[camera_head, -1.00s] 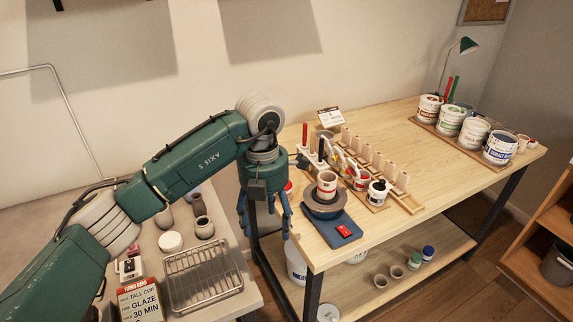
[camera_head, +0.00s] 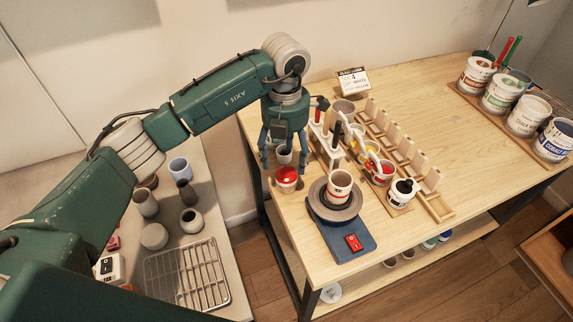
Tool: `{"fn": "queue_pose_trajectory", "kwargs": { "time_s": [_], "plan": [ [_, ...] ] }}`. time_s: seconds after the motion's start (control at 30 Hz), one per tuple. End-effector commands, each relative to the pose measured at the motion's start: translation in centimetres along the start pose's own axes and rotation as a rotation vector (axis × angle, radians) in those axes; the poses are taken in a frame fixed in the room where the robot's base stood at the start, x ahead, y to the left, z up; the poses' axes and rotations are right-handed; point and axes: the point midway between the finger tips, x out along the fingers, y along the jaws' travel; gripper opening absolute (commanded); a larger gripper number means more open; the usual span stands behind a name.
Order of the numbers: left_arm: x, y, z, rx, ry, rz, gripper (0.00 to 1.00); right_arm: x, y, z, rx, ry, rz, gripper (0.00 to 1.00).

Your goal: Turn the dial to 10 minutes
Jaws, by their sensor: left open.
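My left gripper (camera_head: 283,169) hangs fingers-down at the left end of the wooden table, open, with its fingers spread apart. A small white round item with a red domed top (camera_head: 287,176) shows just below and between the fingertips; I cannot tell whether they touch it. No dial markings are readable on it. A small white box with a dark face (camera_head: 108,266) stands on the grey side table at lower left, partly behind my arm; I cannot tell whether it carries a dial. My right gripper is out of view.
A banding wheel on a blue base (camera_head: 361,247) with a red switch carries a cup (camera_head: 340,186). A white tool rack (camera_head: 328,148), glaze jars (camera_head: 401,192) and a wooden tile rack (camera_head: 409,160) stand close by. A wire rack (camera_head: 188,275) lies lower left. The table's right middle is clear.

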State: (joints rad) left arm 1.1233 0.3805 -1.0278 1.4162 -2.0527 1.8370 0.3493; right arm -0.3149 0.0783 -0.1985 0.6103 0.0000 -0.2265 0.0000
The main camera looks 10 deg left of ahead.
Motion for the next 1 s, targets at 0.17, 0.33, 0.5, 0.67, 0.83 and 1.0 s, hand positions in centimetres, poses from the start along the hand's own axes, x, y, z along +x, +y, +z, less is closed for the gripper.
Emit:
{"fn": "queue_pose_trajectory", "kwargs": {
  "time_s": [0.17, 0.33, 0.5, 0.67, 0.83, 1.0],
  "plan": [
    [3.2, -0.1, -0.1, -0.001, 0.004, -0.003, 0.67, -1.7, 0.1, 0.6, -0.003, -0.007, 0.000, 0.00],
    [5.5, -0.1, -0.1, 0.000, 0.002, -0.002, 0.67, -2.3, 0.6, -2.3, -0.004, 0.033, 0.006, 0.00],
    [6.5, 0.0, 0.0, 0.001, 0.000, 0.000, 0.67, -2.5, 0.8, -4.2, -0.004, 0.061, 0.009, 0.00],
    [6.6, 0.0, 0.0, 0.002, 0.000, 0.000, 0.67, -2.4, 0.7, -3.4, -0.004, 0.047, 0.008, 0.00],
    [6.6, 0.0, 0.0, 0.001, -0.001, 0.000, 0.51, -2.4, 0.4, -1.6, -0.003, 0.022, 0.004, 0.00],
    [6.6, 0.0, 0.0, 0.001, 0.000, 0.000, 0.21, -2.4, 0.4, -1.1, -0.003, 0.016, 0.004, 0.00]
  ]
}}
